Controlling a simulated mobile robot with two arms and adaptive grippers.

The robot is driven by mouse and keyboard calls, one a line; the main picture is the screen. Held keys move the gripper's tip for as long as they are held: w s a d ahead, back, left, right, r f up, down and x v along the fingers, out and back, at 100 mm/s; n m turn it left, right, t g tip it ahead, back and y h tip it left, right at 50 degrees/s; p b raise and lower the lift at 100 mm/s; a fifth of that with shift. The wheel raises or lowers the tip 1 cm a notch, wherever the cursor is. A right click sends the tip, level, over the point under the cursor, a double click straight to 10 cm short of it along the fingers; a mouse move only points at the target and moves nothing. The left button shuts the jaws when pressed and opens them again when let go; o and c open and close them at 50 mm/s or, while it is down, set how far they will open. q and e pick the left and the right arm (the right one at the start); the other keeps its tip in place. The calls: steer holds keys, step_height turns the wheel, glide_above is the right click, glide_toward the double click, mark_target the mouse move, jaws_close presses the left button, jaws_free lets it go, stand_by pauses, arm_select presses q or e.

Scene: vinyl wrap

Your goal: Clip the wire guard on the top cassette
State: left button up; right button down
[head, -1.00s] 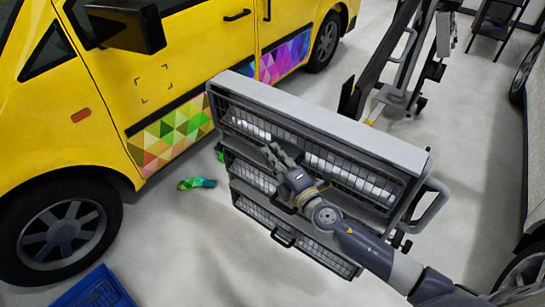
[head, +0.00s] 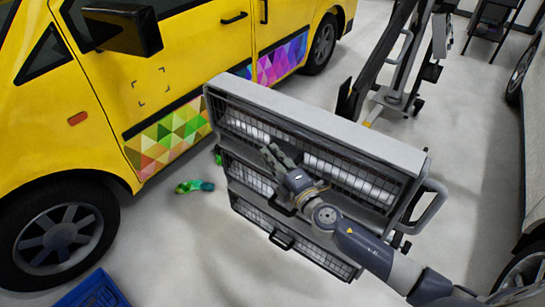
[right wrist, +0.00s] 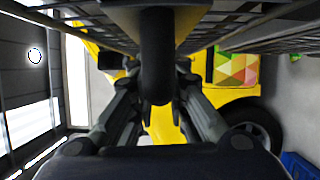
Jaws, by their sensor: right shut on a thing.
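A grey lamp panel with three stacked cassettes stands in the middle of the head view. The top cassette (head: 345,172) has bright lamps behind a dark wire guard (head: 238,122). My right gripper (head: 272,153) is at the front of the top cassette, near its lower edge. In the right wrist view a dark, rounded handle (right wrist: 157,75) stands between the fingers, and the gripper is shut on it. Wire mesh runs along the top of that view. My forearm and gripper hide part of the cassette's front, and I cannot tell whether the guard is seated all round. My left gripper is out of view.
The lower cassettes have mesh fronts, with a black handle (head: 282,240) on the bottom one. A yellow van (head: 95,85) stands close on the left. A colourful crumpled piece (head: 195,186) lies on the floor. A blue crate (head: 92,290) is at the lower left.

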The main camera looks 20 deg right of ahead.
steer(key=shift+w+d+r+b, duration=0.2)
steer(key=shift+w+d+b, duration=0.2)
steer(key=shift+d, duration=0.15)
stand_by(1.6)
steer(key=c, duration=1.5)
jaws_free()
steer(key=shift+f, duration=0.1)
steer(key=shift+f, duration=0.1)
steer(key=shift+s+d, duration=0.1)
steer(key=shift+s, duration=0.5)
steer(key=shift+v, duration=5.4)
